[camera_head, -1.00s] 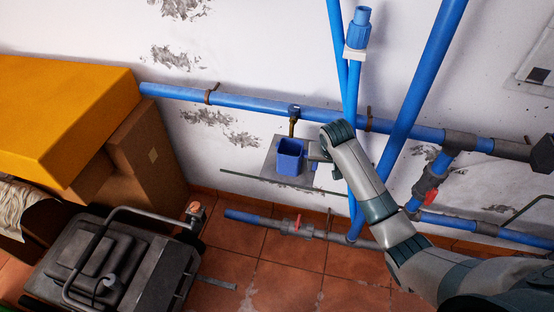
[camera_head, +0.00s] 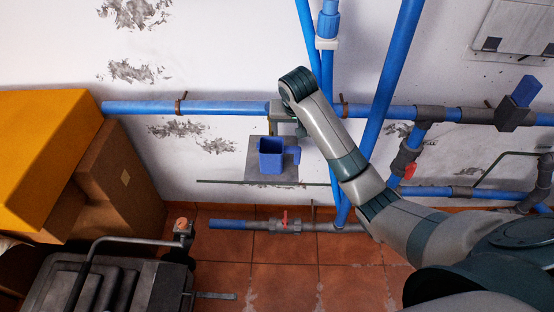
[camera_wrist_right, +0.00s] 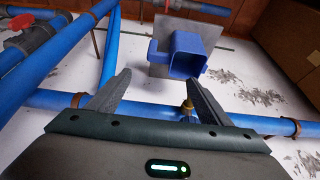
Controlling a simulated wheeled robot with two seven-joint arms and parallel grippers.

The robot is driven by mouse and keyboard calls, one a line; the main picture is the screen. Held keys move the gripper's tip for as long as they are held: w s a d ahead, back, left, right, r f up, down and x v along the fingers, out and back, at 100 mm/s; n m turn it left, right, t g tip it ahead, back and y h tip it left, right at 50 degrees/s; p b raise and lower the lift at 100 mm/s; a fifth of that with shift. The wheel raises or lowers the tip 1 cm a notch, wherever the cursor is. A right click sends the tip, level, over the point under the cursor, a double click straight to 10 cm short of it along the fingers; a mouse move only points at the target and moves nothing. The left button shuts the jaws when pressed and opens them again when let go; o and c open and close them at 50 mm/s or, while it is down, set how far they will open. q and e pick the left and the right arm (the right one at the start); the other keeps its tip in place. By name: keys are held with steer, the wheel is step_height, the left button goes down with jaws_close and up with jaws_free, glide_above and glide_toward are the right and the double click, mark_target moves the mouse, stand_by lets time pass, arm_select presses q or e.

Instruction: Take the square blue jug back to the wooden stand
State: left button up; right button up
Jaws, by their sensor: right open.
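The square blue jug (camera_head: 271,160) stands upright on a grey plate (camera_head: 256,176) by the wall, its handle toward the right. It also shows in the right wrist view (camera_wrist_right: 187,58), with its open mouth toward the camera. My right gripper (camera_head: 284,124) is above the jug, close to the blue wall pipe. In the right wrist view its two fingers (camera_wrist_right: 157,75) are apart with nothing between them, and the jug is beyond the tips. I make out no wooden stand in these views. My left gripper is not in view.
A blue pipe (camera_head: 220,108) runs along the wall, with a brass tap (camera_wrist_right: 187,107) near the gripper. Upright blue pipes (camera_head: 395,75) stand to the right. Brown boxes (camera_head: 125,185), a yellow box (camera_head: 40,140) and a dark machine (camera_head: 105,285) fill the left. Tiled floor is open in front.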

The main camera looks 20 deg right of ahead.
mark_target(292, 149)
steer(key=p+x, duration=0.1)
steer(key=x, duration=1)
steer(key=shift+w+f, duration=0.15)
steer(key=shift+f, duration=0.35)
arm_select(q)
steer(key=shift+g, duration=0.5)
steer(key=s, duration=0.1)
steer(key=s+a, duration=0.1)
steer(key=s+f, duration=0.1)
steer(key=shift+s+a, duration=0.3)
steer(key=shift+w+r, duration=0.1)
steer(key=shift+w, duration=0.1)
